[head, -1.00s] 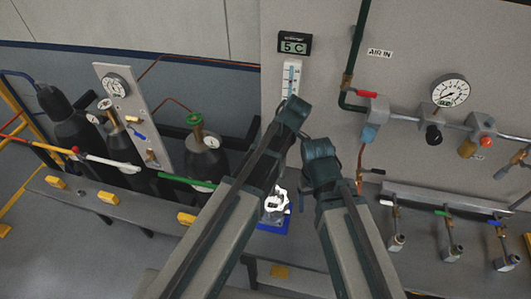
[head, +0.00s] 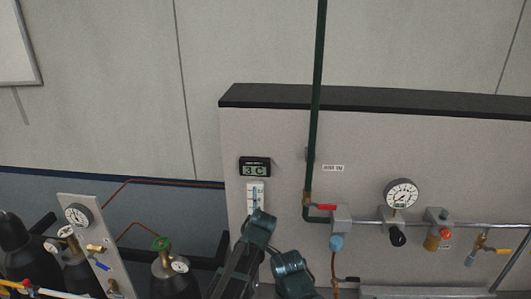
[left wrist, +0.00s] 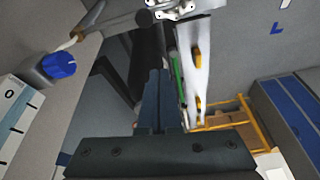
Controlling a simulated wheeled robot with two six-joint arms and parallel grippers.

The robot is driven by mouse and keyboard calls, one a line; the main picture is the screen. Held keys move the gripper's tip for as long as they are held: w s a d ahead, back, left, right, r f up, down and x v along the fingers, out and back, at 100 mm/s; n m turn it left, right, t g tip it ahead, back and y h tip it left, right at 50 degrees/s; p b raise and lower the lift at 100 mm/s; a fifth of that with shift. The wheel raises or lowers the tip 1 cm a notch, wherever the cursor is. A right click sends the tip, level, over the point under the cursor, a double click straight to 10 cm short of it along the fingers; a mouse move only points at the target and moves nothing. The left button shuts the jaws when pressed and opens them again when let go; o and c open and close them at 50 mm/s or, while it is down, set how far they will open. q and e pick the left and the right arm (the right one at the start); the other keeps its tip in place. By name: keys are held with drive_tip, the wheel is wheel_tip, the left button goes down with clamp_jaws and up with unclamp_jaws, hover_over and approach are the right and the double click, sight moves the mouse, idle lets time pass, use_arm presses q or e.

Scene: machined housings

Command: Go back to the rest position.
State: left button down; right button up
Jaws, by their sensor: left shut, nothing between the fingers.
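My left gripper (left wrist: 158,75) shows in the left wrist view as two dark fingers pressed together with nothing between them. It is apart from the rail with yellow pieces beyond it. In the head view my two arms rise from the bottom edge in front of the grey panel (head: 275,135). Only their upper parts show there, and the left gripper is out of that view. My right gripper is in neither current view.
The panel carries a display reading 3 C (head: 255,167), a green pipe (head: 317,100), a gauge (head: 401,193) and several valves. Gas cylinders (head: 170,276) stand at the left. A blue knob (left wrist: 60,64) and a yellow frame (left wrist: 238,125) show in the left wrist view.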

use_arm(q)
drive_tip(key=s+a+f+m+h, duration=0.1)
drive_tip(key=s+a+m+h, duration=0.3)
drive_tip(key=s+a+m, duration=0.8)
drive_tip(key=s+d+f+m+b, duration=0.1)
drive_tip(key=d+f+m+b, duration=0.2)
drive_tip(key=d+f+b, duration=0.4)
drive_tip(key=s+d+f+m+y+b, duration=0.1)
drive_tip(key=d+f+m+b, duration=0.3)
drive_tip(key=d+f+b, duration=0.4)
wheel_tip(320, 180, down, 5)
drive_tip(key=s+b, duration=0.1)
drive_tip(key=b, duration=0.3)
drive_tip(key=shift+d+r+g+b, duration=0.15)
drive_tip(key=shift+d+g+b, duration=0.05)
drive_tip(key=shift+g+b, duration=0.15)
